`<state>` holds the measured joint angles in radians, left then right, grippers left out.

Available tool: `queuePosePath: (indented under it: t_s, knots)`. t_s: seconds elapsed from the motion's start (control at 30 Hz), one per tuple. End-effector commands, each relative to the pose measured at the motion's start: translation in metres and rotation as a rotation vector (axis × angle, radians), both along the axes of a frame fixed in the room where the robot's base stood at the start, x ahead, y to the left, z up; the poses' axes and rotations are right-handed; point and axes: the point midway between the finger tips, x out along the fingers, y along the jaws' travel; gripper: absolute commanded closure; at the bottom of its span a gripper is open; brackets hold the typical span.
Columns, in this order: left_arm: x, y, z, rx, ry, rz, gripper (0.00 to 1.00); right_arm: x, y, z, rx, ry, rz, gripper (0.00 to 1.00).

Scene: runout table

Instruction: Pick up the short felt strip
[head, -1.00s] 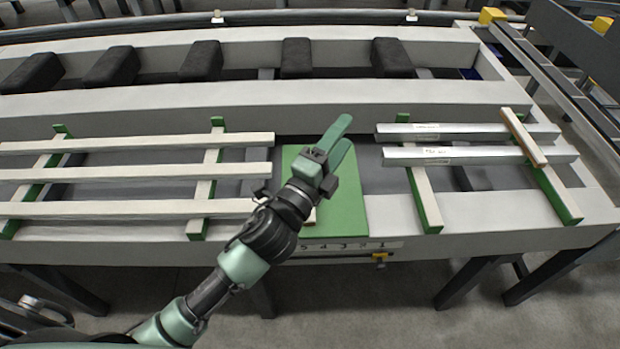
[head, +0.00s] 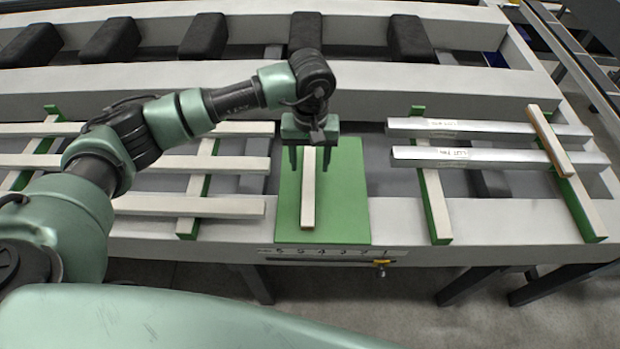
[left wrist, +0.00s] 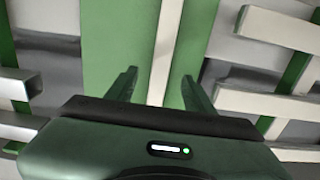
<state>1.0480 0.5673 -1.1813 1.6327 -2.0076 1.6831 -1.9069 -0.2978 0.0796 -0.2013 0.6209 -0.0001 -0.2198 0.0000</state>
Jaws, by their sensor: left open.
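A short pale strip (head: 308,200), which looks like the felt strip, lies lengthwise on a green board (head: 346,215) at the table's middle. My left gripper (head: 308,168) points down over the strip's far part. It is open, with one finger on each side of the strip. In the left wrist view, the strip (left wrist: 167,45) runs between the two open fingers (left wrist: 158,84) over the green board (left wrist: 120,40). I cannot tell the exact height of the fingertips above the board. The strip's far end is hidden behind the gripper. My right gripper is not in view.
Long white bars (head: 225,165) lie on green-edged supports at the left. Two silver bars (head: 470,158) lie on supports at the right, with another short strip (head: 548,138) across them. Black pads (head: 203,37) line the back. The board's right side is clear.

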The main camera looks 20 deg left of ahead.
Motion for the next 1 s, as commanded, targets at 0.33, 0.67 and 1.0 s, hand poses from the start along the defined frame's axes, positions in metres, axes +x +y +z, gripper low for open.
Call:
queuePosePath:
  t_s: [0.33, 0.67, 1.0]
  knots:
    - [-0.003, 0.003, -0.043, -0.004, 0.007, 0.001, 0.47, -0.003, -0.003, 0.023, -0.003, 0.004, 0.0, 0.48]
    - [-0.002, 0.002, -0.068, -0.008, 0.002, -0.001, 0.47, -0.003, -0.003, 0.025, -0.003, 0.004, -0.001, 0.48]
    - [-0.002, 0.002, -0.067, -0.008, 0.002, 0.0, 1.0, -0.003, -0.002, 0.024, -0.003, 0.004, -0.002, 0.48]
